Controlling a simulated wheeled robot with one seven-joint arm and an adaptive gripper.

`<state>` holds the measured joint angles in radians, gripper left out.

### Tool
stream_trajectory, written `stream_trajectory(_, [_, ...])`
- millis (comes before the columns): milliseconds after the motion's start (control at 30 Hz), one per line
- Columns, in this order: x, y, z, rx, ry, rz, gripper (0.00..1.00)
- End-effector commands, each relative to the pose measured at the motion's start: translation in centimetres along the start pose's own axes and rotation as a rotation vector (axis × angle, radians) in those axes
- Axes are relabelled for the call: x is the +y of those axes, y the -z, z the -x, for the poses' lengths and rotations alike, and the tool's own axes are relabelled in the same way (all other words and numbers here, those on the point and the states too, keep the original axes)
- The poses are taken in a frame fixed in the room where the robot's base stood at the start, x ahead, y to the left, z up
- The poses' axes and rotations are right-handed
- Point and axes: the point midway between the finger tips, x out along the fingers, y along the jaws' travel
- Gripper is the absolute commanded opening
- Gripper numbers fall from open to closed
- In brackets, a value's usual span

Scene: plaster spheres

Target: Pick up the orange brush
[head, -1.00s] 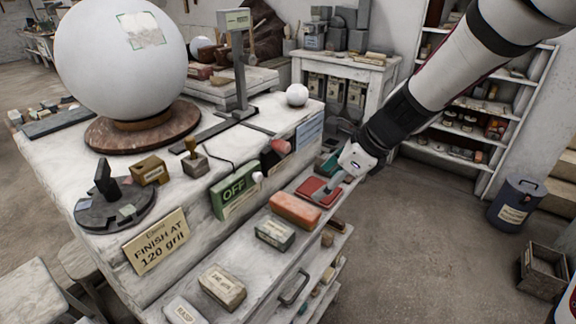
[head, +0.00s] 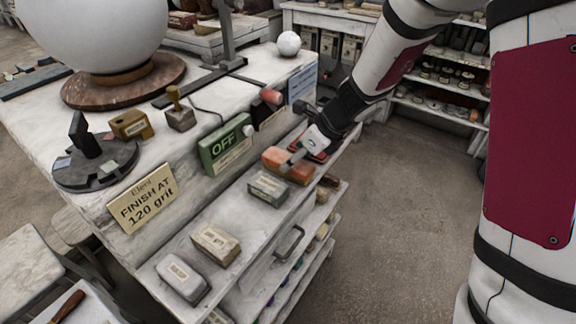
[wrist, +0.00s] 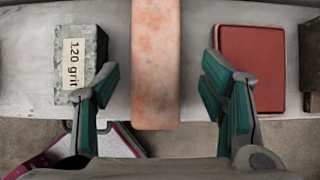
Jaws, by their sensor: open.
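The orange brush (head: 272,161) shows as a long, mottled orange block on the narrow shelf at the front of the bench; I see no bristles. In the wrist view the orange brush (wrist: 156,65) stands lengthwise between my two spread fingers, with a gap on each side. I cannot tell how high the fingertips are above the shelf.
The grey-green 120 grit block (wrist: 84,62) lies left of the brush, close by my left finger. A flat red pad (wrist: 250,68) lies to its right, by the other finger. A green OFF sign (head: 226,144) stands behind. Pale blocks (head: 215,243) lie nearer on the shelf.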

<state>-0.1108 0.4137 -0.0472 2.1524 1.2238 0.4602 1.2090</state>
Motion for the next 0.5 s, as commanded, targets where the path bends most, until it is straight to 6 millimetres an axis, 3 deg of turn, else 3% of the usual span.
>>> stream_trajectory(233, [0.4,-0.2,-3.5,0.001,-0.003,-0.001,0.65])
stream_trajectory(500, [0.5,-0.3,-4.0,0.0,-0.001,0.001,0.65])
